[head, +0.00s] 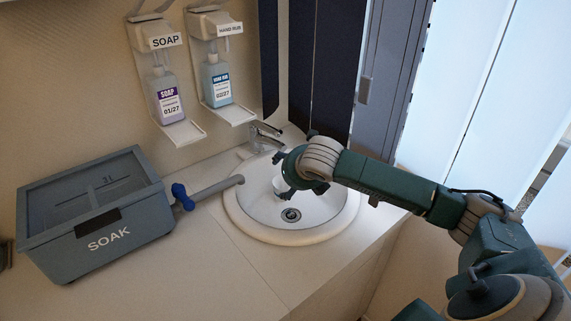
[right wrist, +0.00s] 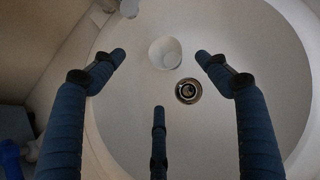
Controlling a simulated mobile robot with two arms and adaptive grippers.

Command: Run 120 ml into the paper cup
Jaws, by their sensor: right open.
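The white paper cup (head: 281,184) stands in the round white sink (head: 244,218), partly hidden behind my right gripper in the head view. In the right wrist view the cup (right wrist: 165,53) sits just beyond the drain, its mouth toward the camera. My right gripper (head: 283,177) is open and empty over the sink. In the right wrist view its dark fingers (right wrist: 160,75) are spread, with the cup between and beyond the two side fingertips, apparently untouched. The chrome faucet (head: 264,135) stands at the sink's back edge. My left gripper is not in view.
A grey SOAK box (head: 108,236) with a blue valve (head: 182,197) stands on the counter at left. Its grey pipe (head: 216,189) reaches the sink rim. Soap (head: 165,98) and hand-rub (head: 217,86) dispensers hang above. The front counter (head: 190,275) is clear.

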